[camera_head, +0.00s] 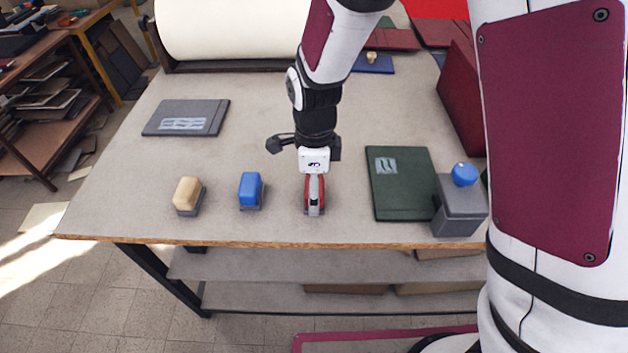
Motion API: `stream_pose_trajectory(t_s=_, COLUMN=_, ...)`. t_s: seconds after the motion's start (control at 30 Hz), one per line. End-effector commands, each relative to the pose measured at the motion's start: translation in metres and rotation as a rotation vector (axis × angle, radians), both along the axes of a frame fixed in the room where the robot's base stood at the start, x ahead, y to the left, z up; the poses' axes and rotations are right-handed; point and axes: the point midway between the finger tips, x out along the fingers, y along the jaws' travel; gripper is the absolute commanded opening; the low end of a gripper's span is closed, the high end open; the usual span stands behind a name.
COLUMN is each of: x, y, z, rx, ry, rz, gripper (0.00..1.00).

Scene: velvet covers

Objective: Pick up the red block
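The red block (308,187) stands near the front edge of the grey table (270,222), to the right of a blue block. My gripper (315,206) reaches down over it from above. The gripper's grey front part covers the middle of the red block, and red shows on both sides of it. The far finger is hidden, so I cannot tell whether the fingers touch or press the block. The block's base appears to be at table height.
The blue block (250,187) and a cream block (187,193) stand to the left on grey bases. A dark green book (400,190) and a grey box with a blue knob (460,205) lie to the right. A grey book (187,115) lies at back left. A large cream roll (225,28) stands behind.

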Motion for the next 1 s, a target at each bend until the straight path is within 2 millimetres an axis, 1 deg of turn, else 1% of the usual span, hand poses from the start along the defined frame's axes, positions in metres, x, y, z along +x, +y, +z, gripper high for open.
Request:
stream_pose_trajectory(t_s=0.03, x=0.0, y=-0.001, z=-0.008, rx=-0.001, ry=0.002, rz=0.0, gripper=0.86)
stream_pose_trajectory(t_s=0.1, x=0.0, y=0.0, z=-0.016, rx=-0.001, ry=0.001, rz=0.0, gripper=0.86)
stream_pose_trajectory(t_s=0.2, x=0.0, y=0.0, z=-0.022, rx=0.0, ry=0.0, rz=-0.001, gripper=0.86)
stream_pose_trajectory(t_s=0.43, x=0.0, y=0.0, z=-0.022, rx=0.001, ry=-0.001, rz=0.0, gripper=0.86)
stream_pose_trajectory(t_s=0.47, x=0.0, y=0.0, z=-0.022, rx=0.001, ry=-0.001, rz=0.0, gripper=0.81)
stream_pose_trajectory(t_s=0.5, x=0.0, y=0.0, z=-0.022, rx=0.001, ry=-0.001, rz=0.0, gripper=0.72)
stream_pose_trajectory(t_s=0.57, x=0.0, y=0.0, z=-0.022, rx=0.001, ry=-0.001, rz=0.0, gripper=0.59)
stream_pose_trajectory(t_s=0.6, x=0.0, y=0.0, z=-0.022, rx=0.001, ry=-0.001, rz=0.0, gripper=0.5)
stream_pose_trajectory(t_s=0.7, x=0.0, y=0.0, z=-0.022, rx=0.001, ry=-0.001, rz=0.0, gripper=0.3)
stream_pose_trajectory(t_s=0.73, x=0.0, y=0.0, z=-0.022, rx=0.001, ry=-0.001, rz=0.0, gripper=0.3)
stream_pose_trajectory(t_s=0.77, x=0.0, y=0.0, z=-0.022, rx=0.001, ry=-0.001, rz=0.0, gripper=0.25)
stream_pose_trajectory(t_s=1.0, x=0.0, y=0.0, z=-0.021, rx=0.001, ry=-0.002, rz=0.0, gripper=0.25)
